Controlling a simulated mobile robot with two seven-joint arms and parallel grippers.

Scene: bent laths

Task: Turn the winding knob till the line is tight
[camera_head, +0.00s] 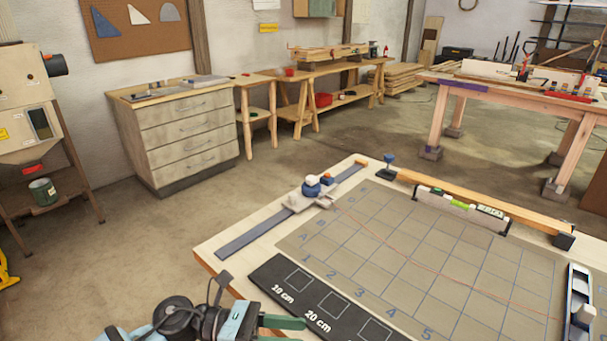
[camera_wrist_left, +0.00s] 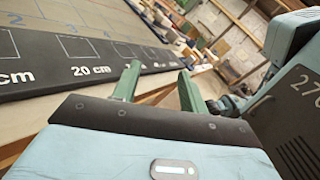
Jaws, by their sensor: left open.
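A blue knob-like part with a white top (camera_head: 312,186) sits on a pale carriage on a dark blue rail (camera_head: 256,233) along the table's left side; I take it for the winding knob. A thin red line (camera_head: 425,262) runs from near the carriage across the gridded mat (camera_head: 430,240) towards the right, and looks slightly bowed. My left gripper (camera_head: 280,331) is at the bottom of the head view, by the table's front edge, well apart from the knob. In the left wrist view its two green fingers (camera_wrist_left: 158,84) stand apart with nothing between them. My right gripper is not in view.
A black strip marked 10 cm and 20 cm (camera_head: 297,299) lies along the front edge. A spirit level (camera_head: 462,206) and a wooden lath (camera_head: 480,200) lie along the back. A second blue-edged rail with a white knob (camera_head: 584,316) stands at the right. The mat's middle is clear except for the line.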

